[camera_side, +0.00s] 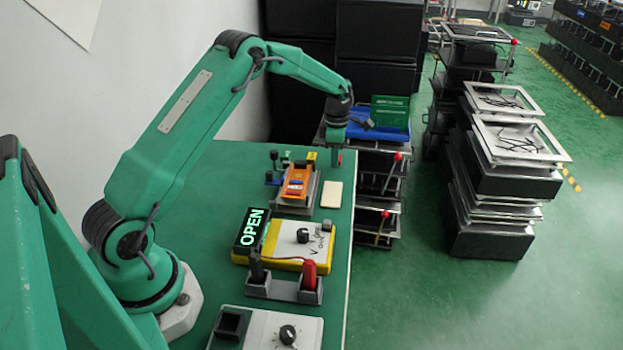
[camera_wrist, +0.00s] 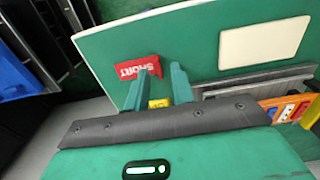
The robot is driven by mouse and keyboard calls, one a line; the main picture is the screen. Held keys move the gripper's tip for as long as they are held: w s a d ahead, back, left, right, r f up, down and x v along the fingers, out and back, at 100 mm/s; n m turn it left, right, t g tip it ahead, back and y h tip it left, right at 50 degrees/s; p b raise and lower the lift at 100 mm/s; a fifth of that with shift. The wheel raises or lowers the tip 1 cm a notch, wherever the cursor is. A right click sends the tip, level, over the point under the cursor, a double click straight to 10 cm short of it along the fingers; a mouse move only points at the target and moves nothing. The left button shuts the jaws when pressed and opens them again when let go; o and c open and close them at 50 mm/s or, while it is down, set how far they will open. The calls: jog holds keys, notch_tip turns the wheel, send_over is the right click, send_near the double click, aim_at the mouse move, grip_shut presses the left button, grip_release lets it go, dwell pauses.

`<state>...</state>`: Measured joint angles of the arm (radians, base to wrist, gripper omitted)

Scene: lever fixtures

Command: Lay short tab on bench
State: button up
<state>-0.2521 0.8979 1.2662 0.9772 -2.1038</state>
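The red tab marked SHORT (camera_wrist: 130,71) appears to lie flat on the green bench (camera_wrist: 195,45) in the wrist view. My gripper (camera_wrist: 161,70) is open, its two green fingers apart. The left fingertip overlaps the tab's lower edge in the picture; I cannot tell if it touches.
A cream plate (camera_side: 331,195) lies nearby, beside an orange meter (camera_side: 297,183) in a grey fixture. A yellow tab (camera_side: 311,156) is left of my gripper. A yellow unit with an OPEN sign (camera_side: 251,229) stands nearer. The bench's right edge is close.

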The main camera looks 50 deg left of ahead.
notch_tip(320, 180, up, 12)
jog(key=shift+f, duration=0.15)
dwell(0.4)
dwell(0.5)
jog(key=s+d+r+m+t, duration=0.1)
jog(key=s+d+r+m, duration=0.4)
jog(key=s+r+m, duration=0.15)
jog(key=s+d+r+m+t, duration=0.2)
jog(key=s+d+r+m, duration=0.2)
jog(key=s+r+m, duration=0.3)
jog(key=s+d+m+t, duration=0.1)
jog(key=s+d+m, duration=0.1)
jog(key=s+m, duration=0.4)
jog(key=s+d+f+m+t, duration=0.1)
jog(key=s+d+m, duration=0.2)
jog(key=s+m, duration=0.4)
jog(key=s, duration=0.7)
jog(key=shift+s+d+f+t, duration=0.25)
jog(key=shift+t, duration=0.05)
